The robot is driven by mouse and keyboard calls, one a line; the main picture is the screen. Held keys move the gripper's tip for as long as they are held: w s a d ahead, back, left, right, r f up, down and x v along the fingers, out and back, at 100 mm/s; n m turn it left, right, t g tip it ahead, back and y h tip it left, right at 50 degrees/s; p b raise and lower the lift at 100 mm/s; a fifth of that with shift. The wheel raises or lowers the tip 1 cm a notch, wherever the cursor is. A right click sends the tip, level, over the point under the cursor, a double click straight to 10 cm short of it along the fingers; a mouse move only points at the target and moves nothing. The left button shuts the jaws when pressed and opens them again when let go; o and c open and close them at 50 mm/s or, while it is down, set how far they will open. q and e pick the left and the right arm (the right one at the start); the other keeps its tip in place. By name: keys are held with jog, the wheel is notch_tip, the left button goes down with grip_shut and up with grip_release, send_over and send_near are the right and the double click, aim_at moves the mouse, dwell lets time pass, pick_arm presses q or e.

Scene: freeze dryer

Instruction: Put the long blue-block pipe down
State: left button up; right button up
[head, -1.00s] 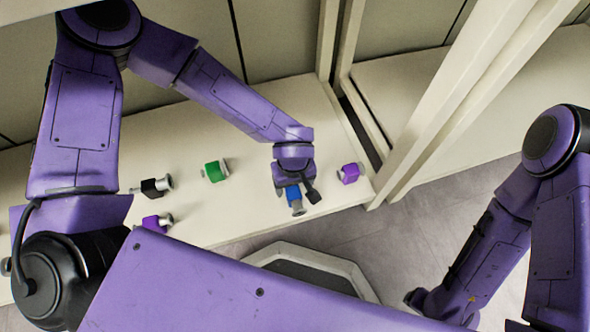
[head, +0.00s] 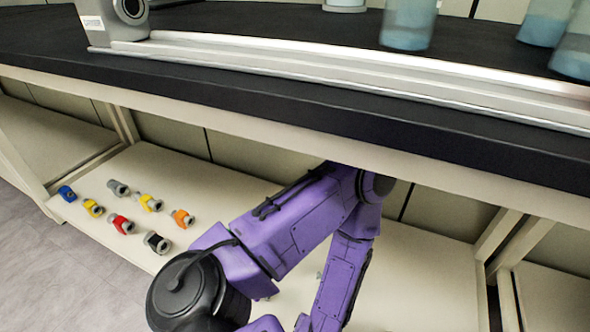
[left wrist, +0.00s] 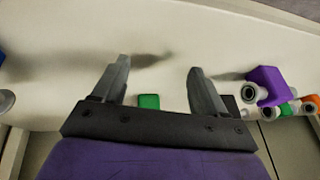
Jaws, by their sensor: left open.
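My left gripper (left wrist: 157,75) is open and empty in the left wrist view, with its two grey fingers apart above the cream shelf. A blue block (left wrist: 2,58) is cut off at the left edge of that view, with a grey pipe end (left wrist: 6,101) just below it; both are clear of the fingers. Whether it is the long pipe cannot be told. In the head view a blue-block pipe (head: 66,193) lies at the far left of the lower shelf. My left arm reaches under the bench there, and its gripper is hidden. My right gripper is not in view.
The black bench top (head: 300,100) overhangs the cream lower shelf (head: 190,180). Grey, yellow, red (head: 121,224), orange (head: 182,218) and black pieces lie on its left part. The wrist view shows a green block (left wrist: 148,101) behind the fingers and a purple-block pipe (left wrist: 267,85) to the right.

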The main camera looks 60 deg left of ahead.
pick_arm(q)
jog(key=shift+t+h, duration=0.3)
jog(key=shift+h, duration=0.1)
jog(key=s+a, duration=0.2)
jog(key=s, duration=0.1)
jog(key=s+a, duration=0.2)
jog(key=shift+f, duration=0.35)
jog(key=shift+s, duration=0.1)
